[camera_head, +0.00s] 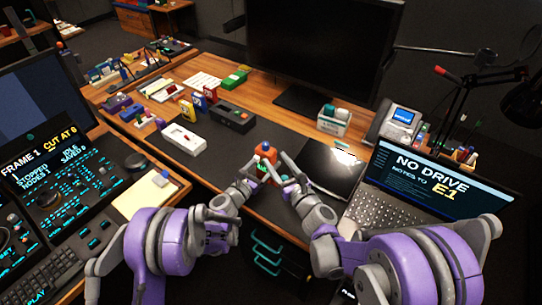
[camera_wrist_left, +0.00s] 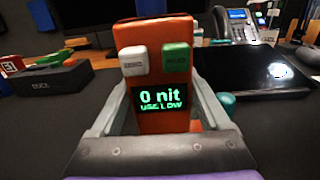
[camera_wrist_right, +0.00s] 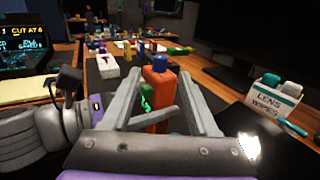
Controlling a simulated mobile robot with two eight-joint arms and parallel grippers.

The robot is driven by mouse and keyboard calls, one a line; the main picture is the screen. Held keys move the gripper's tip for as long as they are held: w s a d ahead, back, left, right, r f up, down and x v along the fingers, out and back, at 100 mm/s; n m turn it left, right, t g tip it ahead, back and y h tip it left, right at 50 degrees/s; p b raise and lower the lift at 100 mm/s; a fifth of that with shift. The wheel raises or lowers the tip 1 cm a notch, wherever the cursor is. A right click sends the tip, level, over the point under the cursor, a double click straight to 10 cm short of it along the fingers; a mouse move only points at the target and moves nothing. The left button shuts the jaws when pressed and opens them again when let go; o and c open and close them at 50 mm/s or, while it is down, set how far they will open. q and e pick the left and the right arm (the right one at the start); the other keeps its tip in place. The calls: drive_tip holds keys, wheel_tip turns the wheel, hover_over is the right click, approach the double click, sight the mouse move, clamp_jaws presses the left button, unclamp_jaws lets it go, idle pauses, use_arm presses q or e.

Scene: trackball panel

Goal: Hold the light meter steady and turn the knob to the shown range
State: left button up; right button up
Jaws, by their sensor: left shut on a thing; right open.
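The orange light meter (camera_head: 265,152) stands upright at the front of the dark desk mat. In the left wrist view, the light meter (camera_wrist_left: 165,50) has a white and a green button, and its display (camera_wrist_left: 160,102) reads "0 nit USE LOW". My left gripper (camera_head: 259,178) is shut on the meter, one finger on each side. My right gripper (camera_head: 283,168) is open close to the meter. I cannot tell which part is the knob.
A dark tablet (camera_head: 328,165) and the laptop (camera_head: 420,185) lie to the right. A white box (camera_head: 181,136) and a black box (camera_head: 233,117) lie to the left behind. A lens wipes box (camera_head: 334,119) stands behind. The mat around the meter is mostly clear.

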sight(263, 144)
drive_tip(key=w+d+n+g+y, duration=0.3)
drive_tip(key=n+g+y, duration=0.3)
drive_tip(key=y, duration=0.1)
drive_tip(key=x, duration=1.1)
drive_tip(key=shift+w+a+f, duration=0.15)
drive_tip(key=shift+a+f, duration=0.05)
drive_tip(key=shift+f, duration=0.1)
clamp_jaws()
